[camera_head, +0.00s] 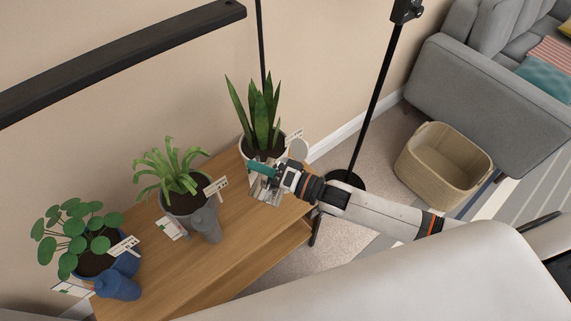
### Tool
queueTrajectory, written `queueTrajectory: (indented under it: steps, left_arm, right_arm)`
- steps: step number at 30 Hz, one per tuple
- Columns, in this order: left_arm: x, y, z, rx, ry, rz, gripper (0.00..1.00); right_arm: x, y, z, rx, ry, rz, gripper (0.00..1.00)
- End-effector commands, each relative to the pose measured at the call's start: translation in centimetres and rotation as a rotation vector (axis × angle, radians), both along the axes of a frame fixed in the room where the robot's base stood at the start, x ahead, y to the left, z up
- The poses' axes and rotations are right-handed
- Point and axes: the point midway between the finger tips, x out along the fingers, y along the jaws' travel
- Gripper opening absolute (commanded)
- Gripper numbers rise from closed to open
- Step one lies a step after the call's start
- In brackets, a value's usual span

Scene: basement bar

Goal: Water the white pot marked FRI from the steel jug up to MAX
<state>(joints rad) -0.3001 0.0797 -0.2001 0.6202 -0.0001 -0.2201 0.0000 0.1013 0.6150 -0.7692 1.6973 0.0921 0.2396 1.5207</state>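The white pot (279,155) stands at the right end of the wooden bench and holds a tall snake plant (258,118). A shiny steel jug (263,191) stands or is held just in front of the pot, partly covered by my gripper. My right gripper (263,170) reaches in from the right at the jug's top, near a teal part. Whether its fingers are closed on the jug is unclear. The water level is hidden. My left gripper is out of view.
On the wooden bench (232,238), a grey pot (171,203) with a grey jug (207,225) stands in the middle. A blue pot (128,262) with a blue jug (116,287) stands left. A black lamp stand (374,105) rises right of the bench. A woven basket (440,172) sits beyond.

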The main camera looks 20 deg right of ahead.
Motion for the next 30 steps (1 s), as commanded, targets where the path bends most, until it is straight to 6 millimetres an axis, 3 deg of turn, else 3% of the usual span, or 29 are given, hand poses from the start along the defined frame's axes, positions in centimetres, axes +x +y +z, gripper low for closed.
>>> queueTrajectory:
  steps: [30]
  left_arm:
    - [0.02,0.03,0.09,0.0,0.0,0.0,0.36]
  right_arm:
    - [0.33,-0.26,0.49,0.03,0.028,0.0,0.0]
